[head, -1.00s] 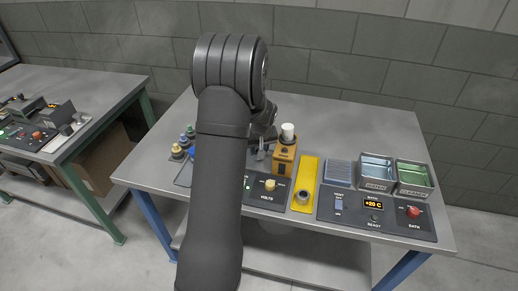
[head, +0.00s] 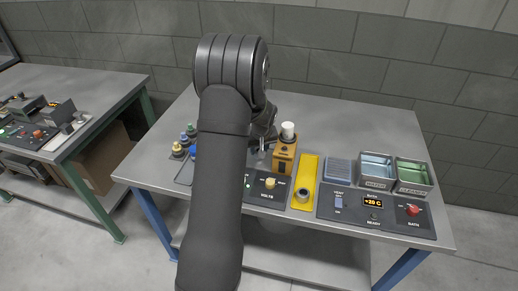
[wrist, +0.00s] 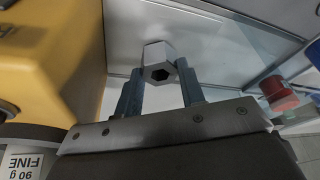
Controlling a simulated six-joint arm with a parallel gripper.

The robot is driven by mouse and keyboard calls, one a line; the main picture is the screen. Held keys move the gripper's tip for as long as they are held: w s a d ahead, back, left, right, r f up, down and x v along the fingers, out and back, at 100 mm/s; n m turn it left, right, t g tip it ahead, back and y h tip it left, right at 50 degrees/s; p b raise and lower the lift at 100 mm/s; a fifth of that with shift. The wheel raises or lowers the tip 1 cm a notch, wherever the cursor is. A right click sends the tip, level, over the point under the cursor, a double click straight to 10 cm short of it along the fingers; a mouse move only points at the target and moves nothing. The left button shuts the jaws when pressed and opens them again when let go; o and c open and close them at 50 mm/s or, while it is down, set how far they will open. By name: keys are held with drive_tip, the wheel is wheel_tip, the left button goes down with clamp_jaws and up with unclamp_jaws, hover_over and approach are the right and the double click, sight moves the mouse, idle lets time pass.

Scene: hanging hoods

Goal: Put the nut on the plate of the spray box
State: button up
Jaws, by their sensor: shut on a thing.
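The nut (wrist: 158,62) is a pale grey hexagon with a dark hole, held between the two fingertips of my gripper (wrist: 160,80) in the wrist view. A grey surface with a light edge lies beyond it; I cannot tell whether the nut touches it. In the head view my gripper (head: 264,144) is small, at the left of an orange unit (head: 284,155) with a white cap, and the nut cannot be made out. I cannot clearly identify the spray box or its plate; my arm hides part of the bench.
The orange unit's side (wrist: 50,55) fills the wrist view's left, with a white label reading "90 g FINE" below. A red knob (wrist: 277,95) is at right. A yellow strip (head: 306,180) and bath panel (head: 375,216) lie right. The rear bench is clear.

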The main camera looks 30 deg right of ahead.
drive_tip(key=shift+s+a+f, duration=0.15)
drive_tip(key=shift+f, duration=0.25)
drive_tip(key=shift+s+a+f, duration=0.15)
drive_tip(key=shift+f, duration=0.2)
drive_tip(key=o, duration=1.2)
drive_tip(key=shift+c, duration=0.2)
drive_tip(key=shift+d+r, duration=0.1)
drive_tip(key=shift+r, duration=0.35)
drive_tip(key=v, duration=1.7)
drive_tip(key=shift+w+d+r, duration=0.2)
drive_tip(key=shift+w+r, duration=0.05)
drive_tip(key=shift+r, duration=0.25)
drive_tip(key=x, duration=1.6)
drive_tip(key=shift+s+a+f, duration=0.1)
drive_tip(key=shift+f, duration=0.25)
